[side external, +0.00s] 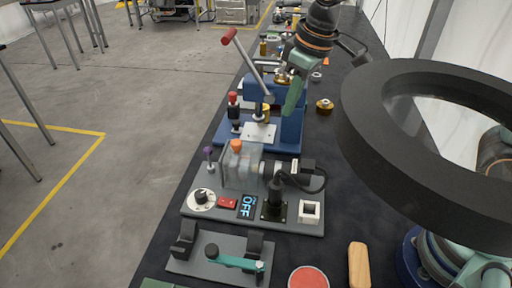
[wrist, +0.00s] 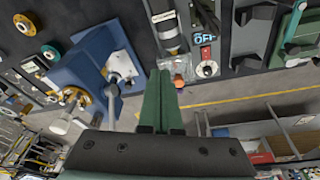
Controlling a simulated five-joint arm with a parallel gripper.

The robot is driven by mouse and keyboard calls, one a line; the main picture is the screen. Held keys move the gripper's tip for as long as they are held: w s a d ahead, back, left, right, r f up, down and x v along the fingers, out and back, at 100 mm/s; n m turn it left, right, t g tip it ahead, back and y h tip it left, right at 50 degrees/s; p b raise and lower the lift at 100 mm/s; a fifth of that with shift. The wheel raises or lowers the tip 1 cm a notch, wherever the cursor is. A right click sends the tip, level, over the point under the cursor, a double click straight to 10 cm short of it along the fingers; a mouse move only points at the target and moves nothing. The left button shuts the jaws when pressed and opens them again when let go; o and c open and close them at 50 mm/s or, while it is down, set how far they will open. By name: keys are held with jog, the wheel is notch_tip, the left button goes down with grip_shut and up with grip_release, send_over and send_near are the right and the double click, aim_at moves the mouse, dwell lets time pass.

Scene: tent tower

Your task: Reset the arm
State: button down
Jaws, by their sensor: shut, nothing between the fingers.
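My gripper (side external: 290,108) hangs in the side external view with its green fingers pointing down. It is above and beside the blue press (side external: 290,128), and it looks clear of the work surface. In the wrist view my gripper (wrist: 160,73) has its two green fingers side by side and shut, with nothing seen between them. The blue press (wrist: 92,68) stands to the left of the fingers there. The rest of my arm rises out of the top of the side external view.
A red-tipped lever (side external: 230,36) slants up from the press. A control panel (side external: 308,230) with an OFF display (side external: 247,207) stands nearer. A brass part (side external: 325,104), wooden handle (side external: 359,264) and red disc (side external: 308,278) lie on the dark table. A large black ring (side external: 365,150) fills the right foreground.

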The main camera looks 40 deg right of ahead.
jog(key=s+d+r+m+t, duration=0.1)
jog(key=s+d+m, duration=0.1)
jog(key=s+d, duration=0.2)
jog(key=s+d+r+m+t, duration=0.2)
jog(key=s+d, duration=0.2)
jog(key=d, duration=0.3)
jog(key=shift+d+r+m+h, duration=0.15)
jog(key=shift+r+m+h, duration=0.15)
jog(key=shift+h, duration=0.1)
